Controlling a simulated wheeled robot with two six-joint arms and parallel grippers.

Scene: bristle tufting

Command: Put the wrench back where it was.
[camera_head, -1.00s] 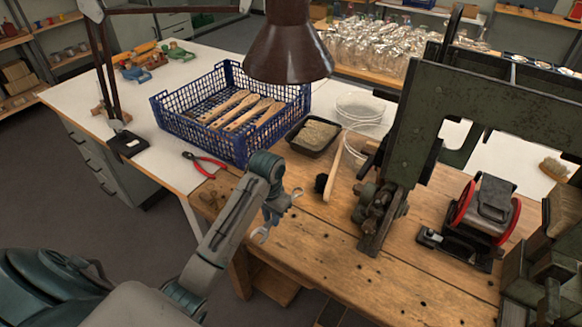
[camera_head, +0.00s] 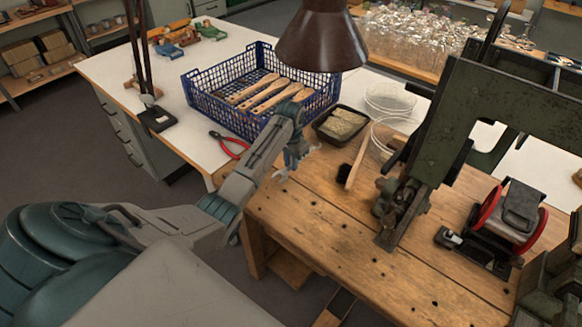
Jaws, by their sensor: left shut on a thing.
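My left gripper (camera_head: 293,162) is shut on a metal wrench (camera_head: 281,175). It holds the wrench over the left back part of the wooden bench, in front of the blue crate and left of the black tray. One open jaw end of the wrench points down and left; the middle is hidden by the gripper. I cannot tell how high the wrench is above the bench top. My right gripper is not in view.
The blue crate (camera_head: 199,94) holds several wooden brush handles. Red pliers (camera_head: 229,145) lie left of my gripper. A black tray (camera_head: 318,126) and a dark-tipped brush (camera_head: 353,168) lie to the right. A green press (camera_head: 432,145) stands further right. The bench front (camera_head: 320,225) is clear.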

